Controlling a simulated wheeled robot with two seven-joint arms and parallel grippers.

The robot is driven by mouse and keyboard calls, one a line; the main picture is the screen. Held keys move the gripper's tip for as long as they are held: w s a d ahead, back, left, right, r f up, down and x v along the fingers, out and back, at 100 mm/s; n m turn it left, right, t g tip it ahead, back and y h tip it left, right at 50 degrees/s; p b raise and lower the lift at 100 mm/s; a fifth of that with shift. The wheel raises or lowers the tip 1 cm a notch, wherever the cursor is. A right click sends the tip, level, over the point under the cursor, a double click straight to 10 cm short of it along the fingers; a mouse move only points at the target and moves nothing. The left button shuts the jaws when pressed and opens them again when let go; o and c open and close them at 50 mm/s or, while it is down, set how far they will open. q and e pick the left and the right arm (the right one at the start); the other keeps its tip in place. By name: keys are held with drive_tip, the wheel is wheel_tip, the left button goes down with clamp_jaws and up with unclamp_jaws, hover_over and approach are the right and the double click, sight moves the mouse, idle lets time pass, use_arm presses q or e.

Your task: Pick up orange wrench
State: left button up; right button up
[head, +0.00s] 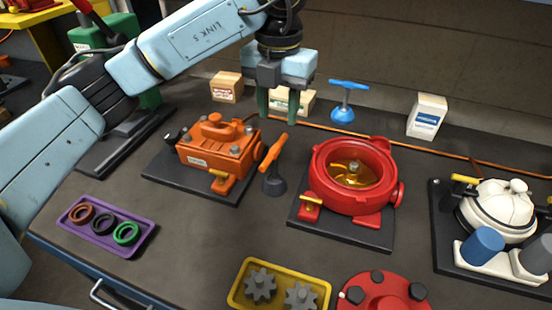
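The orange wrench (274,153) has a T-shaped handle and stands tilted in a small dark holder (273,184). It sits between the orange motor and the red motor housing. My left gripper (278,112) points down in the head view, with its two dark green fingers apart and nothing visible between them. It appears above and behind the orange wrench, not touching it as far as I can see. My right gripper is not in view.
The orange motor (215,143) is left of the wrench; the red housing (378,196) is right. A blue wrench (348,85) stands behind. A purple tray (75,213) of rings and yellow tray (238,285) of gears are in front. A white pump (500,207) is at right.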

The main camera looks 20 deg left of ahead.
sight(278, 148)
use_arm(q)
wheel_tip(278, 148, down, 8)
drive_tip(key=shift+s+r, duration=0.15)
drive_tip(key=shift+r, duration=0.05)
drive_tip(key=f, duration=0.5)
drive_tip(key=shift+s+a+f+b, duration=0.1)
drive_tip(key=shift+s+a+b, duration=0.05)
drive_tip(key=shift+a+b, duration=0.2)
clamp_jaws()
